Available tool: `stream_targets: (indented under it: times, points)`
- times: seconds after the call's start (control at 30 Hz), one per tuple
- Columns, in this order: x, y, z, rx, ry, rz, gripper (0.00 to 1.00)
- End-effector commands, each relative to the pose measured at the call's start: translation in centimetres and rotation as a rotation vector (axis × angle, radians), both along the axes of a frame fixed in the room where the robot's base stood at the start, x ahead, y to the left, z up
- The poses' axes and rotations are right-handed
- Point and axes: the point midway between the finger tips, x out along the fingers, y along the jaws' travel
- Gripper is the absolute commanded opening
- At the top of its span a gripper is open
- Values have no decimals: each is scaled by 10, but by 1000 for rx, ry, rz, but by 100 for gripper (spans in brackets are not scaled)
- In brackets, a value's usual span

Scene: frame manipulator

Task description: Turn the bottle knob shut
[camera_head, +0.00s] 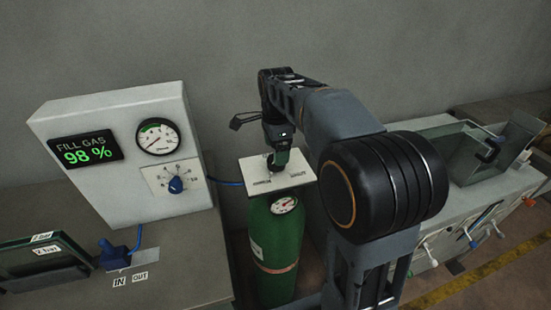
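A green gas bottle (276,245) stands upright on the floor between the two benches. A white labelled plate (262,184) lies over its top, and a small round gauge (285,205) sits on its shoulder. My gripper (278,158) points down at the middle of the plate, at the place of the bottle knob. The knob is mostly hidden behind my gripper. The fingers are too small and dark to tell whether they are open or shut on it.
A white panel (107,190) at left carries a display (87,150) reading "FILL GAS 98 %", a gauge (158,137) and a blue knob (176,185). A blue valve (113,254) sits near IN and OUT labels. A glass tank (446,150) stands right, above several front handles.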

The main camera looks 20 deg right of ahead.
Motion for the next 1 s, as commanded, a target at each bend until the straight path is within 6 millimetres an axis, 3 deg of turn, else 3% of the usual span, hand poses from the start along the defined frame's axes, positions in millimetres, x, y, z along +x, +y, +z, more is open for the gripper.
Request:
stream_targets:
  times: [0.3,0.7,1.0]
  points:
    - [0,0,-33,0,1,1,81]
    - [0,0,-38,0,0,1,81]
    - [0,0,-38,0,-1,1,53]
